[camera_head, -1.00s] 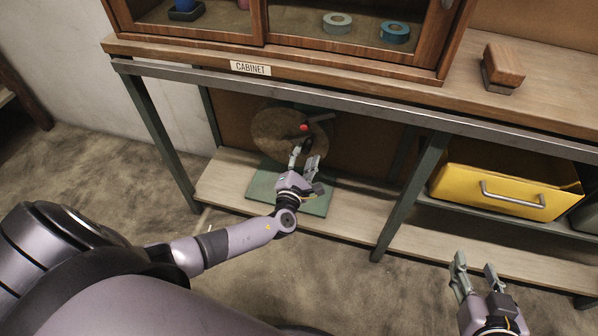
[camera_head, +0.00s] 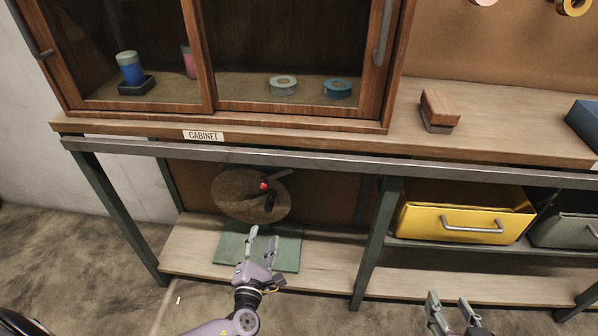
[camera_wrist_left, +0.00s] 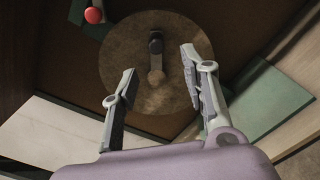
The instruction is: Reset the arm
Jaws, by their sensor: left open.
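My left gripper (camera_head: 262,246) is open and empty in front of the lower shelf, below the round brown disc (camera_head: 240,207). In the left wrist view the disc (camera_wrist_left: 130,62) shows between and beyond the two open fingers (camera_wrist_left: 158,88), apart from them.
A green mat (camera_head: 288,250) lies on the lower shelf (camera_head: 190,245). The bench's front rail (camera_head: 300,158) runs above my left gripper, and a green leg (camera_head: 376,245) stands to its right. A yellow drawer (camera_head: 420,225) is further right. The glass-fronted cabinet stands on the bench.

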